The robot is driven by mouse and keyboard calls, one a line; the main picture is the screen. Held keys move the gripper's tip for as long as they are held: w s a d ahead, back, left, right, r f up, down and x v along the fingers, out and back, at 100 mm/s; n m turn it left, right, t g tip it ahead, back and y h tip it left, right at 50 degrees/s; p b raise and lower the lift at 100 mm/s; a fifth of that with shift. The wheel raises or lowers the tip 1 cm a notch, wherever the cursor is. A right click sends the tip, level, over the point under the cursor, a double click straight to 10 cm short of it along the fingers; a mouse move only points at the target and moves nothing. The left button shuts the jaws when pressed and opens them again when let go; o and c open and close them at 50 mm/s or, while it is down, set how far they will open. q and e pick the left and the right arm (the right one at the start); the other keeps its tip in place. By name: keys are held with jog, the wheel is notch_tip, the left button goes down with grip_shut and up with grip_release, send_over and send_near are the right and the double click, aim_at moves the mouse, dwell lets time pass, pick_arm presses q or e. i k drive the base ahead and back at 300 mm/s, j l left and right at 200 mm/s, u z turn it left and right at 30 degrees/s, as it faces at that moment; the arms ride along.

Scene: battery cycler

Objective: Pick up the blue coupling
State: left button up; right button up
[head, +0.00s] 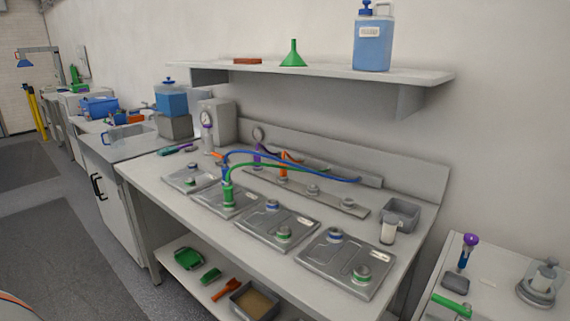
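A blue-ringed port (335,235) is on the right plate. Neither gripper is in view.
A shelf (330,72) above the bench holds a blue jug (373,40) and a green funnel (294,55). A grey bin (401,215) stands at the bench's right. A lower shelf holds green and orange pieces. Open floor (60,220) lies at left.

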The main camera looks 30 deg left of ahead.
aim_at(224, 169)
jog(key=u, duration=1.25)
